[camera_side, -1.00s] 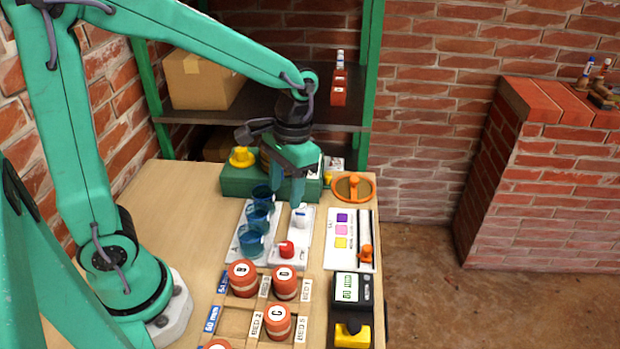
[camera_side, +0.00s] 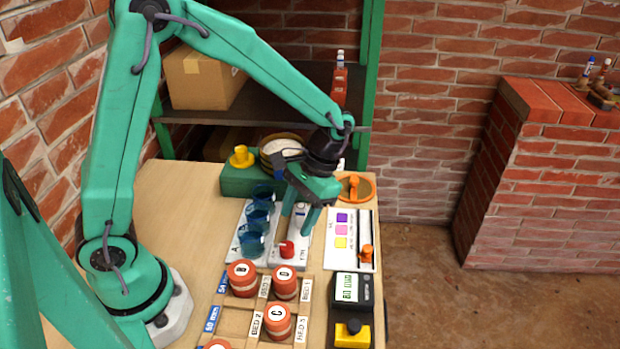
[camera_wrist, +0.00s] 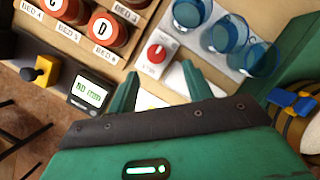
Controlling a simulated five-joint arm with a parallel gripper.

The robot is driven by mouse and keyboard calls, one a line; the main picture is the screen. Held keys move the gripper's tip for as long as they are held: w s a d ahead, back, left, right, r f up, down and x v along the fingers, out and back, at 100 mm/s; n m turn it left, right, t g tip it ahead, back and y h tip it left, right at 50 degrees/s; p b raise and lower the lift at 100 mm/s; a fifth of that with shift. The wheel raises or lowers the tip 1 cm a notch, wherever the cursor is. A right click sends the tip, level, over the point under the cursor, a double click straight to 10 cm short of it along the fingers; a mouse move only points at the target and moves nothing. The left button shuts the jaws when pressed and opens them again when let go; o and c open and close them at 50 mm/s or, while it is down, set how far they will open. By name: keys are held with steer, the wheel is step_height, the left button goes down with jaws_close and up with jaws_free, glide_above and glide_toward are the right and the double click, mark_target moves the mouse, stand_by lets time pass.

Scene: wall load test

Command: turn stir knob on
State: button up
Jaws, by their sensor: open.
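A white panel (camera_side: 275,262) on the bench carries a red round knob (camera_side: 287,249) with a pale pointer mark. The red knob also shows in the wrist view (camera_wrist: 156,53), just beyond my fingertips. A white control with a blue mark (camera_side: 300,210) is farther back on the same strip, partly hidden by my fingers. The panel lettering is too small to read, so I cannot tell which is the stir knob. My gripper (camera_side: 297,221) points down over this strip, open and empty, behind the red knob. Its fingers are spread in the wrist view (camera_wrist: 160,75).
Blue cups (camera_side: 251,243) stand close on the left. Red-orange lidded jars (camera_side: 242,278) sit in a wooden rack in front. A white board with an orange slider (camera_side: 366,254) and a black display box (camera_side: 346,290) lie right. A green box (camera_side: 238,180) stands behind.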

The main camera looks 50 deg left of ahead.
mark_target(287, 244)
steer(key=shift+d+x, duration=0.1)
steer(key=shift+x, duration=1.65)
steer(key=shift+d+x, duration=0.15)
steer(key=shift+x, duration=1.55)
steer(key=shift+c, duration=0.4)
steer(key=shift+a, duration=0.1)
steer(key=c, duration=0.9)
